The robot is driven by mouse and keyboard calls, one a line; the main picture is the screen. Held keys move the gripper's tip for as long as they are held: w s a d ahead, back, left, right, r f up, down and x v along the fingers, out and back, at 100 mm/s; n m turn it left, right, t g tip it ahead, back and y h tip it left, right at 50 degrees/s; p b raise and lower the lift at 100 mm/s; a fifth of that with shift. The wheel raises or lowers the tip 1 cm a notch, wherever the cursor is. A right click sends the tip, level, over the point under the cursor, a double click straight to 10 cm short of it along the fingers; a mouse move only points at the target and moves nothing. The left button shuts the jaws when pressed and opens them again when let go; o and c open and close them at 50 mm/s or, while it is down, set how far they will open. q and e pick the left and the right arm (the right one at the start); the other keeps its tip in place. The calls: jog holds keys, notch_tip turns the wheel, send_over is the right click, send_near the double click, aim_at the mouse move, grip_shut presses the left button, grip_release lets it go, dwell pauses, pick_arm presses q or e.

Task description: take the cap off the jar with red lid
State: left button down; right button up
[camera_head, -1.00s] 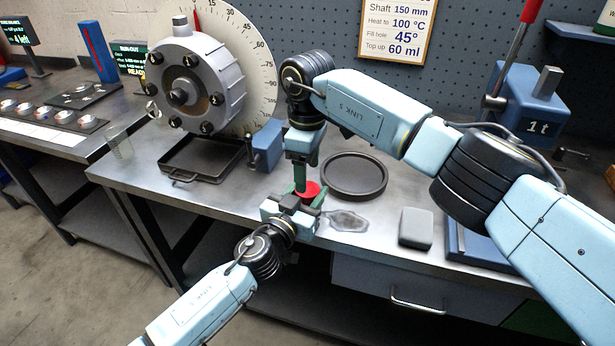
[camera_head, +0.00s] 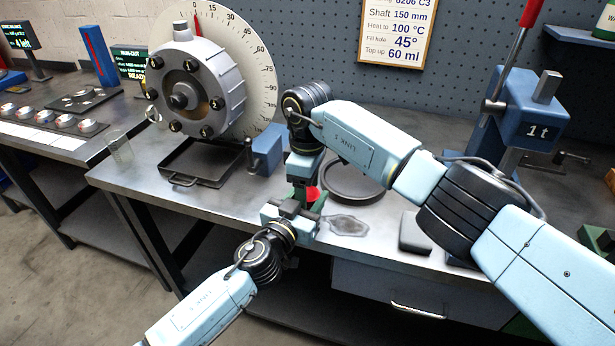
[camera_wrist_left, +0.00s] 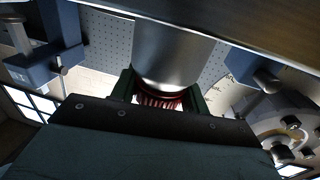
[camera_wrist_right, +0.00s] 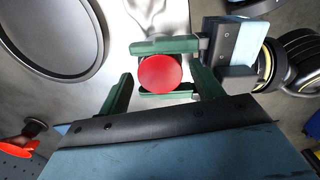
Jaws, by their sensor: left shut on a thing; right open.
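The jar (camera_wrist_left: 172,55) shows in the left wrist view as a smooth grey cylinder, upside down there, with a ribbed red lid (camera_wrist_left: 160,100). My left gripper (camera_head: 300,204) is shut on the jar from the front, its green fingers on either side. The round red lid (camera_wrist_right: 160,73) faces up between the left fingers in the right wrist view. My right gripper (camera_wrist_right: 162,78) is over the lid, pointing down. Its open fingers stand to the left and right of the lid, with a gap. In the head view the right gripper partly hides the lid (camera_head: 312,194).
A round dark tray (camera_head: 352,196) lies just right of the jar. A shiny puddle-like patch (camera_head: 348,225) and a grey block (camera_head: 415,232) are near the front edge. The rotor housing (camera_head: 195,85), black pan (camera_head: 200,180) and blue block (camera_head: 267,148) stand to the left.

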jog(key=c, duration=1)
jog(key=o, duration=1.1)
jog(key=shift+c, duration=0.2)
jog(key=shift+r, duration=2.25)
pick_arm(q)
jog(key=c, duration=0.6)
grip_release()
jog(key=shift+c, duration=0.2)
